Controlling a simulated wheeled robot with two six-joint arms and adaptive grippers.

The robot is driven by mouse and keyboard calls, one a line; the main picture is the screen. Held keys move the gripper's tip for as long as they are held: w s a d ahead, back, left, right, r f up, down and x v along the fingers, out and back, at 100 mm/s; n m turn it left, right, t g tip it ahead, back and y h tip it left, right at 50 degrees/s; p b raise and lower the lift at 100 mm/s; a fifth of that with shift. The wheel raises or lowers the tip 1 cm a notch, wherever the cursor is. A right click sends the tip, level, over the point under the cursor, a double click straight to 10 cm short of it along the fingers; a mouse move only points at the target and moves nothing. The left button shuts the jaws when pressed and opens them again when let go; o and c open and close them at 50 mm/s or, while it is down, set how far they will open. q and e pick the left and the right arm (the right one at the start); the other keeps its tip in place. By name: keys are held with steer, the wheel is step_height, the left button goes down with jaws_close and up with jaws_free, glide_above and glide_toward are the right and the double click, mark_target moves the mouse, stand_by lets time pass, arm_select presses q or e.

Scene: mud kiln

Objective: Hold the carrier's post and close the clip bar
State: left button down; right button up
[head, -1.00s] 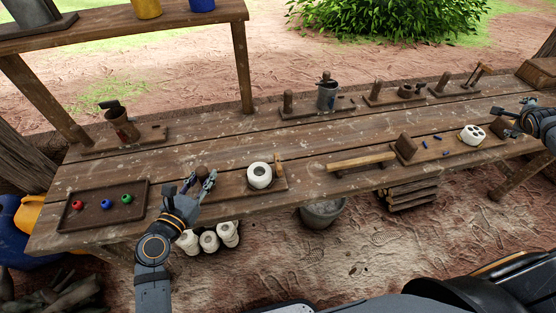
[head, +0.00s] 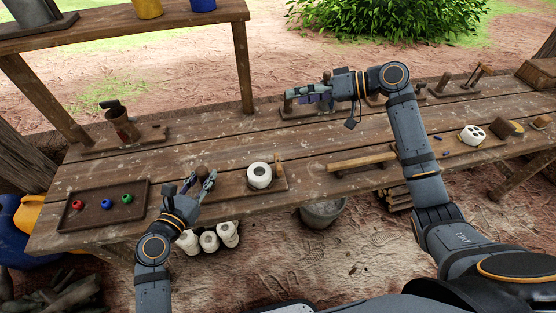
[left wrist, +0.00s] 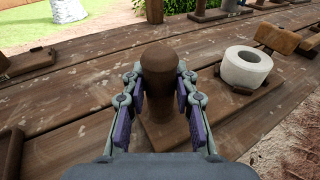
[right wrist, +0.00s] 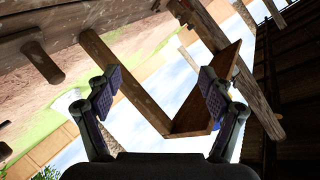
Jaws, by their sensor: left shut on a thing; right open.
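The carrier is a wooden board (head: 236,187) near the bench's front edge, with a round-topped brown post (left wrist: 167,95) at its left. My left gripper (head: 200,180) has its fingers on both sides of this post and is shut on it, as the left wrist view shows. A white ring-shaped piece (head: 259,175) sits on the board to the right of the post. A tan wooden bar (head: 279,164) stands raised at the board's right end; it also shows in the left wrist view (left wrist: 277,38). My right gripper (head: 298,97) is open and empty, well beyond the carrier.
A dark tray (head: 103,203) with red, blue and green balls lies at the left. A long wooden bar (head: 360,162) lies right of the carrier. A white holed piece (head: 472,134) is further right. The right arm spans the bench.

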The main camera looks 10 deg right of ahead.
mark_target(279, 161)
steer(key=s+f+n+g+h, duration=0.45)
steer(key=s+n, duration=0.45)
steer(key=n, duration=0.5)
steer(key=shift+g+y, duration=0.45)
steer(key=x, duration=1.2)
steer(key=shift+s+d+f, duration=0.15)
steer(key=shift+d+f, duration=0.1)
steer(key=shift+d, duration=0.1)
steer(key=c, duration=1.2)
steer(key=shift+m, duration=0.5)
steer(key=m+t+h, duration=0.1)
steer(key=m+t, duration=0.3)
steer(key=m, duration=0.1)
steer(key=shift+a+m+t+h, duration=0.1)
steer(key=shift+m+t+h, duration=0.85)
steer(key=shift+m, duration=0.75)
steer(key=shift+t, duration=0.25)
